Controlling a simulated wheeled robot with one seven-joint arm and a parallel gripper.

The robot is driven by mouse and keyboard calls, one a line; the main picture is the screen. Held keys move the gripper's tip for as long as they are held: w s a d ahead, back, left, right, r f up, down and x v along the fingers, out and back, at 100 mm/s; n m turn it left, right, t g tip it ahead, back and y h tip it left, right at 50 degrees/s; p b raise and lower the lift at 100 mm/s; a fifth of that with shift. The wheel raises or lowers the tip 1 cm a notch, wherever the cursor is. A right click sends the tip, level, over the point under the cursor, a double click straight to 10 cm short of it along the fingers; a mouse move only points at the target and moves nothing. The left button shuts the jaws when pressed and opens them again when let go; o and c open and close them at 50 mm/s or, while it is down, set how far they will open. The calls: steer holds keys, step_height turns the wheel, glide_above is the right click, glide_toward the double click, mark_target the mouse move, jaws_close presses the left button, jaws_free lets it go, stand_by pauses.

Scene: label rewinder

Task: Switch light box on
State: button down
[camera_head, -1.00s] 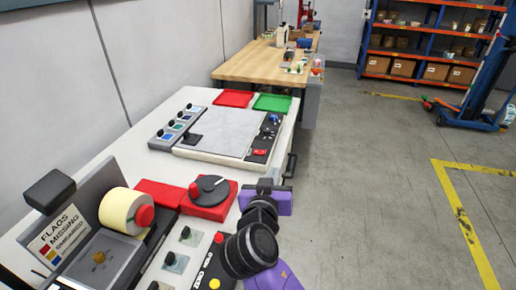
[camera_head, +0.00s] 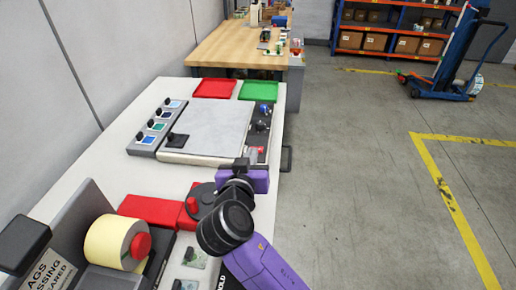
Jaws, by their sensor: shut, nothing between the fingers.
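The light box (camera_head: 212,126) is a flat box with a pale grey top, lying on the white bench beyond my arm. A dark control strip (camera_head: 258,137) runs along its right side. A blue knob (camera_head: 264,108) sits at the strip's far end, with a black knob (camera_head: 262,125) nearer. A red switch (camera_head: 260,150) at the near end is partly hidden by my gripper. My gripper (camera_head: 241,163) is shut and empty, at the box's near right corner; I cannot tell whether it touches the box. The pale top looks unlit.
A panel with several knobs (camera_head: 159,126) lies left of the box. Red (camera_head: 214,89) and green (camera_head: 259,90) trays lie behind it. A red-based dial (camera_head: 201,196) and a yellow label roll (camera_head: 112,242) are nearer. Open floor lies right.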

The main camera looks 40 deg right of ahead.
steer(key=p, duration=0.2)
glide_above(260, 157)
steer(key=shift+w+a+f, duration=0.1)
steer(key=shift+a+f, duration=0.05)
steer(key=shift+f, duration=0.4)
steer(key=shift+w+a+f, duration=0.1)
steer(key=shift+f, duration=0.4)
step_height(260, 157, down, 2)
steer(key=shift+d+f+p, duration=0.15)
steer(key=shift+f+p, duration=0.1)
steer(key=shift+p, duration=0.1)
steer(key=shift+s+d+f, duration=0.1)
steer(key=shift+f, duration=0.8)
steer(key=shift+f, duration=0.1)
